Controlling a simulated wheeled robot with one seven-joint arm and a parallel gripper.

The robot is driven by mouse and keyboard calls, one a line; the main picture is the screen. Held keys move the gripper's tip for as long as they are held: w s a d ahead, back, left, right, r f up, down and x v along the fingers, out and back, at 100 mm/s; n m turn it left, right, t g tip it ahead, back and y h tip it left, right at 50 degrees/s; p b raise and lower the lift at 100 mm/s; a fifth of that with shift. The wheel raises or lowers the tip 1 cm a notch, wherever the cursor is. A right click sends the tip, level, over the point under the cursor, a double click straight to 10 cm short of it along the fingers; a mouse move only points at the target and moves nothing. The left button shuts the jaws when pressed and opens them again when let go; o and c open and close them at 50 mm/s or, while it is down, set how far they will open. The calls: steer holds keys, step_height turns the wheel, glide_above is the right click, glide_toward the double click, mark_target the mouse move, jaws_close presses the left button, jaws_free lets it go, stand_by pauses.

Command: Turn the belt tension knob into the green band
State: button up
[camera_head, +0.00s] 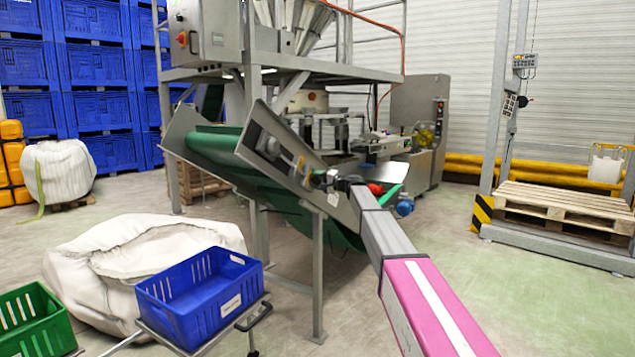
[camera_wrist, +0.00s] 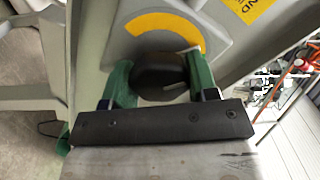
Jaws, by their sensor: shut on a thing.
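The belt tension knob (camera_wrist: 160,72) is a dark round knob in the wrist view. A thin light pointer mark shows at the knob's lower right. No green band can be made out; the fingers and knob cover part of the dial. In the head view my gripper (camera_head: 322,180) is at the conveyor's side plate, and the knob is too small to tell.
The inclined green conveyor belt (camera_head: 215,145) runs beside my arm, with a metal frame leg below. A blue crate (camera_head: 205,305) on a cart, a green crate (camera_head: 35,325) and a white sack (camera_head: 95,260) stand at the lower left. Open floor lies at right.

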steer(key=m, duration=0.5)
steer(key=shift+m, duration=0.3)
steer(key=m, duration=0.5)
steer(key=shift+f, duration=0.1)
stand_by(0.3)
steer(key=o, duration=0.9)
steer(key=shift+s+d, duration=0.1)
steer(key=shift+d, duration=0.05)
steer(key=v, duration=1)
steer(key=shift+s+d, duration=0.1)
steer(key=shift+d, duration=0.1)
